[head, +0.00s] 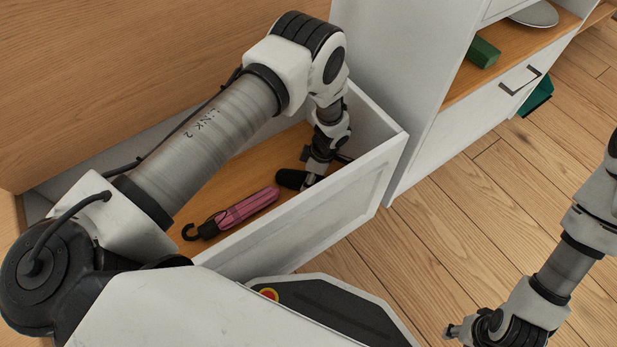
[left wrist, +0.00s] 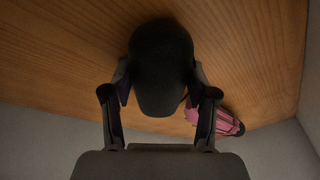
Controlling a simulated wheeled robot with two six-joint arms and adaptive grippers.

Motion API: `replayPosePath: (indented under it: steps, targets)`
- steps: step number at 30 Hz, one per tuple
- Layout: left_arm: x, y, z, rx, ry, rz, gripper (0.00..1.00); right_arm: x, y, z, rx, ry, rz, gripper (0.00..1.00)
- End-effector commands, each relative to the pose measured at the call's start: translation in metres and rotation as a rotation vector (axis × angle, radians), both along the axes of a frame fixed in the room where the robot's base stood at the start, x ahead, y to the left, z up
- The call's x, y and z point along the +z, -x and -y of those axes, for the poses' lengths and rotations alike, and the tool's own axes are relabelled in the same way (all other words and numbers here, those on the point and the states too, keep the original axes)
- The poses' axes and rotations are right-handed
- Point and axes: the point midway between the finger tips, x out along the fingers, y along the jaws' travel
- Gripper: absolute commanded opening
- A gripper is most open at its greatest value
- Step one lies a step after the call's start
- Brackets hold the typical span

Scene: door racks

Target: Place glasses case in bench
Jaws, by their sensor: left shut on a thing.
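The glasses case (head: 291,179) is a black, rounded case low inside the open white bench (head: 345,215), over its wooden floor. My left gripper (head: 312,173) reaches down into the bench and is shut on the case. In the left wrist view the dark case (left wrist: 161,65) sits between the two fingers of my left gripper (left wrist: 160,98), with the wooden floor behind it. I cannot tell whether the case touches the floor.
A pink folded umbrella (head: 245,208) with a black hook handle lies on the bench floor beside the case; it also shows in the left wrist view (left wrist: 228,122). The bench's walls surround the gripper. A white cabinet (head: 405,80) with a green box (head: 483,52) stands to the right.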

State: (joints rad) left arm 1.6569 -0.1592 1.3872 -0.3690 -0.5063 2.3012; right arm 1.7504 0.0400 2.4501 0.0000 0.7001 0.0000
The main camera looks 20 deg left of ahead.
Motion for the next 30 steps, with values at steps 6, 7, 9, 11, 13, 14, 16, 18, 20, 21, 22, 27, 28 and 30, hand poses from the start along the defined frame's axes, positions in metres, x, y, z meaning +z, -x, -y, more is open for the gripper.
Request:
replayPosePath:
  steps: [6,7,9,11,13,14,16,18,20,21,22,27,28,30]
  targets:
    - [0.000,0.000,0.000,0.000,0.000,0.000,0.83,-0.001,0.000,0.000,0.000,0.000,0.000,0.40]
    - [0.000,0.000,0.000,-0.001,0.000,0.000,0.83,-0.001,0.000,0.000,0.000,0.000,0.000,0.40]
    - [0.000,0.000,0.000,0.000,0.000,0.000,0.83,-0.001,0.000,0.000,0.000,0.000,0.000,0.40]
    - [0.000,0.000,0.000,-0.001,0.000,0.000,0.83,0.000,0.000,0.000,0.000,0.000,0.000,0.40]
    - [0.003,0.000,0.000,-0.001,0.000,0.000,0.83,0.003,0.000,0.000,0.000,0.000,0.000,0.40]
    - [0.005,0.000,0.000,-0.001,0.000,0.000,0.83,0.005,0.000,0.000,0.000,0.000,0.000,0.40]
    - [0.013,-0.002,0.002,-0.001,0.000,0.002,0.83,0.009,0.000,0.000,0.000,0.000,0.000,0.40]
    - [0.027,-0.004,0.005,-0.003,0.001,0.003,0.83,0.016,0.000,0.000,0.000,0.000,0.000,0.40]
    - [0.039,-0.006,0.007,-0.003,0.000,0.002,0.83,0.022,0.000,0.000,0.000,0.000,0.000,0.40]
    - [0.048,-0.008,0.009,-0.001,0.000,0.002,0.83,0.026,0.000,0.000,0.000,0.000,0.000,0.40]
    - [0.054,-0.009,0.010,-0.001,0.000,0.002,0.83,0.029,0.000,0.000,0.000,0.000,0.000,0.40]
    - [0.075,-0.013,0.016,-0.001,0.000,0.001,0.83,0.037,0.000,0.000,0.000,0.000,0.000,0.40]
    - [0.076,-0.013,0.017,-0.001,0.000,0.000,0.83,0.037,0.000,0.000,0.000,0.000,0.000,0.40]
    - [0.075,-0.013,0.017,-0.001,-0.001,0.000,0.83,0.036,0.000,0.000,0.000,0.000,0.000,0.40]
